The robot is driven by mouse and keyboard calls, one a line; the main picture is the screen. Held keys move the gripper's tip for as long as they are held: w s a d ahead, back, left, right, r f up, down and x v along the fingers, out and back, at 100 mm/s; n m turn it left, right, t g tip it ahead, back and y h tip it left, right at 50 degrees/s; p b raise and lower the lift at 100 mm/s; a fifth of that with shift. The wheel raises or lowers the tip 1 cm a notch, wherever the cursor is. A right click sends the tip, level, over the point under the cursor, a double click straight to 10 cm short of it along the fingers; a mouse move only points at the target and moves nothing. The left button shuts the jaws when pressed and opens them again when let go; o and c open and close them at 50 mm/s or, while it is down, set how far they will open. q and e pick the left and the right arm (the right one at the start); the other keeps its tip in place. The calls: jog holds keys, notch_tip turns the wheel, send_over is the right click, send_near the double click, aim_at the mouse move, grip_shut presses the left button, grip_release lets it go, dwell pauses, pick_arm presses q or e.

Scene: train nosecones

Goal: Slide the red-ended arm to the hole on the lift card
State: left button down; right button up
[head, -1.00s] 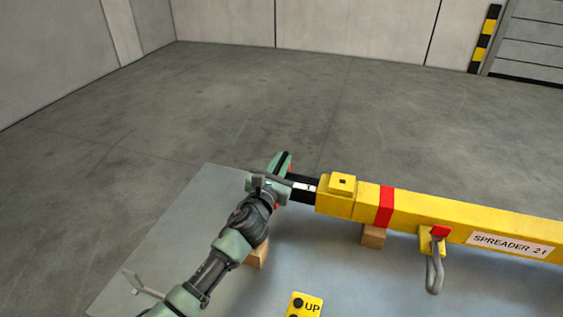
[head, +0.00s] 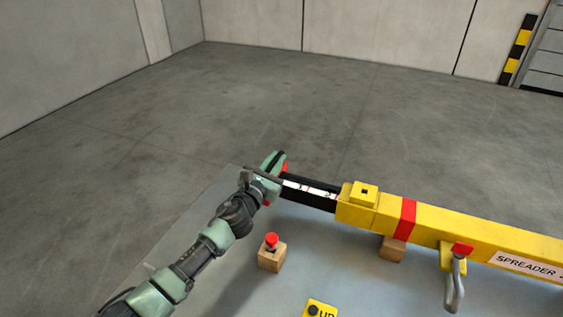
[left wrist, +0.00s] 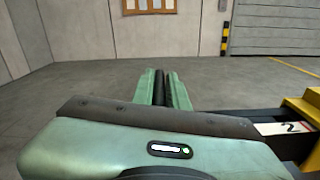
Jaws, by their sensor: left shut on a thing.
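The red-ended arm is a black bar (head: 308,200) with a white numbered scale, sticking out of the left end of the yellow spreader beam (head: 385,210). My left gripper (head: 274,172) is shut on its red end, which mostly hides behind the fingers. The scale shows a 3 near the beam's mouth. In the left wrist view the bar (left wrist: 293,147) enters the beam at right, with a 2 on its scale. A yellow block with a dark hole (head: 364,193) sits on top of the beam's end. I cannot make out a lift card. My right gripper is out of view.
A red knob (head: 271,239) stands on a wooden block (head: 272,258) on the grey table (head: 215,285). Another block (head: 392,248) supports the beam. A shackle (head: 455,285) hangs from the beam. A yellow UP panel (head: 320,309) is at the front.

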pick_arm(q)
jog(key=c, duration=1.5)
grip_release()
jog(key=shift+s+d, duration=0.1)
jog(key=shift+d, duration=0.1)
jog(key=shift+o, duration=0.2)
jog(key=shift+s, duration=0.1)
jog(key=v, duration=0.7)
jog(key=shift+s, duration=0.3)
jog(key=shift+a, duration=0.1)
